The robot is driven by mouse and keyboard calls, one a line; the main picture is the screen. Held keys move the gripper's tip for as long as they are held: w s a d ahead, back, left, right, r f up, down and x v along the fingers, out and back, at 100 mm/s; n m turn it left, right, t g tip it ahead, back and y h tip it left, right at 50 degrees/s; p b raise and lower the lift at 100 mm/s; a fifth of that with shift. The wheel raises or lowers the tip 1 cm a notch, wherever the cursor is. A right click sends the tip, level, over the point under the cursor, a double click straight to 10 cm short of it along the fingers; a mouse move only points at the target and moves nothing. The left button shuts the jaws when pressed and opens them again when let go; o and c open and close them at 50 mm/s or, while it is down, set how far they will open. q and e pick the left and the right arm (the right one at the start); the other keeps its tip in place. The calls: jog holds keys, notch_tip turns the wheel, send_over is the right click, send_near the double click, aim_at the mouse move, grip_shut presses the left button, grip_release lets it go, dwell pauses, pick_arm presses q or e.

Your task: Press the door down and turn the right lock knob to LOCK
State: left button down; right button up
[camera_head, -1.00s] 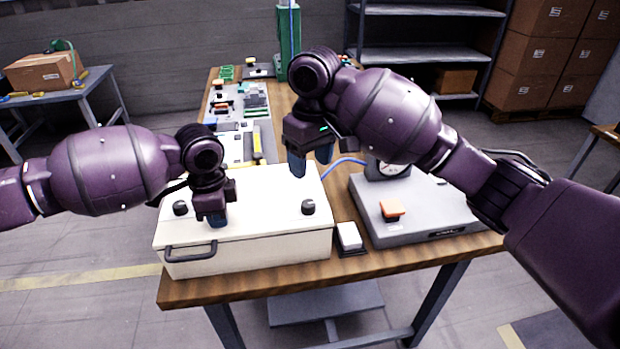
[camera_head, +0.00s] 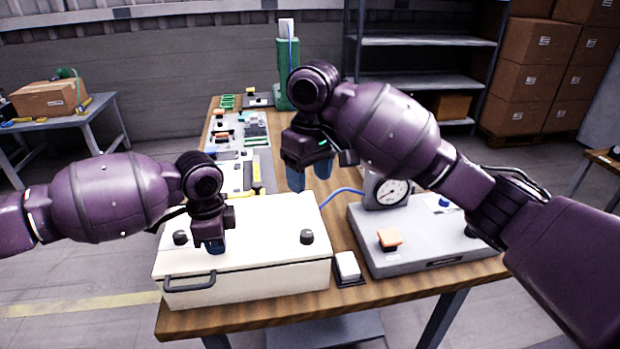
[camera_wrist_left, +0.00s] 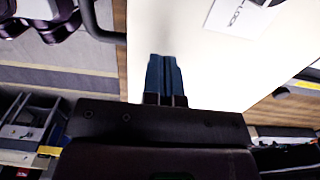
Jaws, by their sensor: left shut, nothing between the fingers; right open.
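The door is the cream lid (camera_head: 262,241) of a box on the wooden table, and it looks closed. A dark handle (camera_head: 190,282) is on its front left. The right lock knob (camera_head: 307,237) is black and stands on the lid's right side. A left knob (camera_head: 181,238) is on the other side. My left gripper (camera_head: 215,247) is shut and points down at the lid between the knobs. In the left wrist view its blue fingers (camera_wrist_left: 165,78) are together over the cream surface; contact is unclear. My right gripper (camera_head: 309,176) is open and empty, above and behind the right knob.
A grey unit with an orange button (camera_head: 389,238) and a round gauge (camera_head: 391,191) stands to the right. A white switch (camera_head: 347,266) lies between it and the box. A blue hose (camera_head: 340,193) runs behind. Trays and a green column (camera_head: 288,75) are farther back.

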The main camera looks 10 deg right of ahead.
pick_arm(q)
jog(key=shift+w+r+p, duration=0.1)
jog(key=shift+r+p, duration=2.1)
jog(key=shift+r, duration=0.6)
pick_arm(e)
notch_tip(320, 180, up, 7)
jog(key=shift+s+t, duration=0.25)
jog(key=shift+t, duration=0.05)
pick_arm(q)
jog(key=shift+f, duration=0.1)
